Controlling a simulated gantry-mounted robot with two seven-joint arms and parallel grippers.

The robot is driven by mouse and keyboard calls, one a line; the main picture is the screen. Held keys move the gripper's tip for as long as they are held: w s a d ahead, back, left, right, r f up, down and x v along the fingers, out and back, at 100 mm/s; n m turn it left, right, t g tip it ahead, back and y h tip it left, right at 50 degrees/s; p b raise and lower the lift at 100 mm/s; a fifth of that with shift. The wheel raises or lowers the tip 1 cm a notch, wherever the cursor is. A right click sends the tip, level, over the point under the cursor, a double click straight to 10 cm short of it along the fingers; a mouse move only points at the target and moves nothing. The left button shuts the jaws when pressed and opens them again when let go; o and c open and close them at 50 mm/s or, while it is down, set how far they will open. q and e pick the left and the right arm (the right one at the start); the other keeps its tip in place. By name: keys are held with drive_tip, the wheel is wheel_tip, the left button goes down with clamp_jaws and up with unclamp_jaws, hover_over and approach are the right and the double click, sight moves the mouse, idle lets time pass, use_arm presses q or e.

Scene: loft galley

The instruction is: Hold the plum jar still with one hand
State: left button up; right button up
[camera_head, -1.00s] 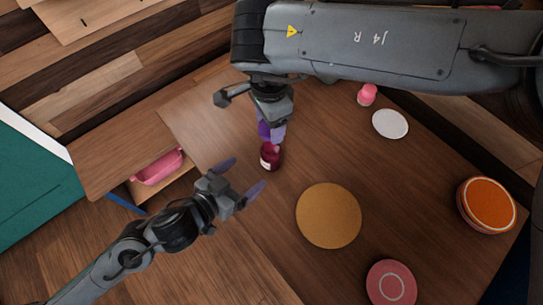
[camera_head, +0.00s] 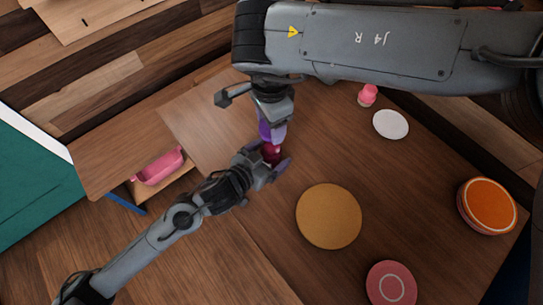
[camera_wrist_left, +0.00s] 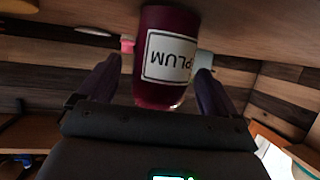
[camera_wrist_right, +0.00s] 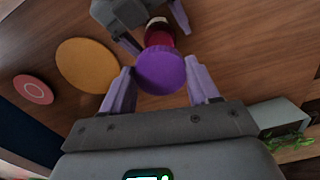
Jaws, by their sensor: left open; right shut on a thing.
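The plum jar (camera_head: 271,151) is dark red and stands on the wooden table. In the left wrist view the jar (camera_wrist_left: 166,30) carries a white label reading PLUM, upside down in the picture. My left gripper (camera_head: 266,162) is open, with its fingers on either side of the jar; gaps show beside it in the left wrist view. My right gripper (camera_head: 272,132) is over the jar, shut on a purple round lid-like thing (camera_wrist_right: 160,71). In the right wrist view the jar (camera_wrist_right: 158,33) shows beyond that thing, its lower part hidden by it; whether they touch is unclear.
A round tan board (camera_head: 328,215) lies right of the jar. Farther right are a pink plate (camera_head: 391,287), an orange round stack (camera_head: 487,205), a white disc (camera_head: 390,124) and a small pink bottle (camera_head: 367,95). An open drawer holds a pink bin (camera_head: 159,167).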

use_arm(q)
drive_tip(key=shift+w+d+f, duration=0.1)
drive_tip(key=shift+w+d, duration=0.1)
drive_tip(key=shift+w, duration=0.05)
drive_tip(key=c, duration=1.5)
use_arm(e)
hover_over(270, 146)
drive_tip(key=shift+s+d+f, duration=0.1)
drive_tip(key=shift+f, duration=2.4)
drive_tip(key=shift+f, duration=0.1)
drive_tip(key=shift+f, duration=0.8)
drive_tip(key=shift+f, duration=0.6)
use_arm(q)
clamp_jaws()
use_arm(e)
drive_tip(key=m, duration=0.3)
